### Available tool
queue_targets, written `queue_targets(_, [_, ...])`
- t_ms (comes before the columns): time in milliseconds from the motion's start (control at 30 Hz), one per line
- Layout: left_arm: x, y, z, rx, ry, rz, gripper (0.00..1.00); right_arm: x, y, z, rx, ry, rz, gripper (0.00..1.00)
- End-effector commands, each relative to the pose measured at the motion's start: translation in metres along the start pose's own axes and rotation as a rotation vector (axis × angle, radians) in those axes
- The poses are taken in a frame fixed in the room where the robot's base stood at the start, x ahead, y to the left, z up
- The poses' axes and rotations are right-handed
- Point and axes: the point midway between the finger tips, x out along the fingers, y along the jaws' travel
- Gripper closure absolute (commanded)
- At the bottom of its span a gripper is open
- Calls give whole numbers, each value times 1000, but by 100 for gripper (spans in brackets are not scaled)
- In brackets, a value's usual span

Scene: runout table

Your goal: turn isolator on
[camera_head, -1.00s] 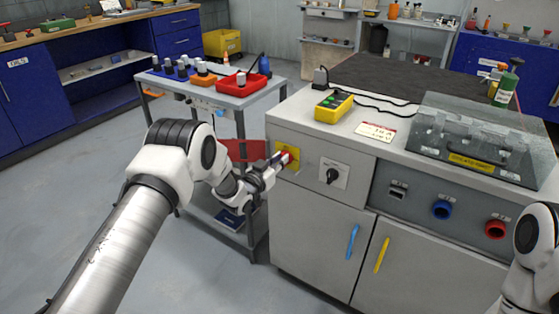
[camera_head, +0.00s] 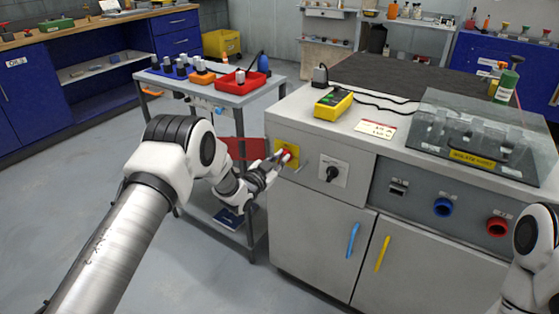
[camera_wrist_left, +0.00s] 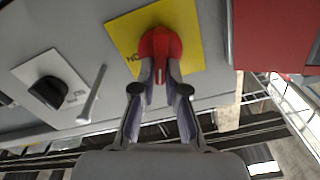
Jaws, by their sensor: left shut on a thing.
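The isolator is a red rotary handle (camera_wrist_left: 160,45) on a yellow plate (camera_wrist_left: 186,18) on the grey cabinet's front. In the head view the yellow plate (camera_head: 293,148) shows at the cabinet's left end. My left gripper (camera_wrist_left: 160,80) is shut on the red handle, one finger on each side of its grip. In the head view my left gripper (camera_head: 281,160) reaches it from the left and partly covers it. Lettering that seems to read "ON" shows at the plate's edge in the wrist view. My right gripper is not in view; only part of my right arm shows at the right edge.
A black selector knob (camera_head: 332,174) on a white plate sits right of the isolator. A thin metal rod (camera_wrist_left: 92,94) stands out between them. A grey trolley (camera_head: 240,99) with red and orange trays stands left of the cabinet. A yellow-green box (camera_head: 334,103) lies on top.

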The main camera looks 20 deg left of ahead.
Motion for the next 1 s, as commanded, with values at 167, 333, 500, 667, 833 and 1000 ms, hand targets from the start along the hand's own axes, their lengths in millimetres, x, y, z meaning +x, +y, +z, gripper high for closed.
queue_targets(167, [0,3,1,165,1,0,100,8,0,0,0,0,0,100])
queue_targets(333, [0,5,2,327,1,-1,100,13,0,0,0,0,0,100])
queue_targets(500, [0,7,3,488,1,0,100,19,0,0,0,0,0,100])
queue_targets(667, [0,9,4,640,1,0,100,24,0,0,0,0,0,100])
queue_targets(833, [0,11,6,800,1,0,100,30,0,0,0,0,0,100])
queue_targets(1000, [0,12,7,946,1,1,100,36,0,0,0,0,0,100])
